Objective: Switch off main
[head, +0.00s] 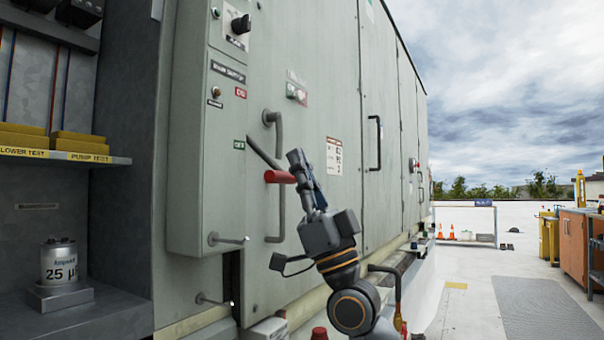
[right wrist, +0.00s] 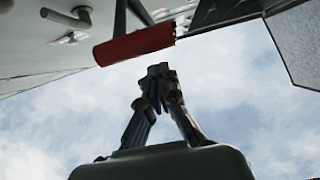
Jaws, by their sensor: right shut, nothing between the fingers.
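A grey panel labelled MAIN SWITCH (head: 228,72) stands upright in the head view, with a red label (head: 241,92) above a green label (head: 239,144). A grey lever with a red grip (head: 279,177) sticks out from the panel's side, below the green label. My right gripper (head: 295,156) is shut and empty, pointing up, just right of the red grip. In the right wrist view the red grip (right wrist: 135,45) lies just beyond the closed fingertips (right wrist: 158,70); I cannot tell whether they touch. My left gripper is not in view.
A black rotary knob (head: 240,24) sits above the switch label. A grey door handle (head: 272,180) is behind the lever. Lower rods (head: 228,239) stick out from the panel. An open shelf bay (head: 80,160) is at left; open roof floor lies to the right.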

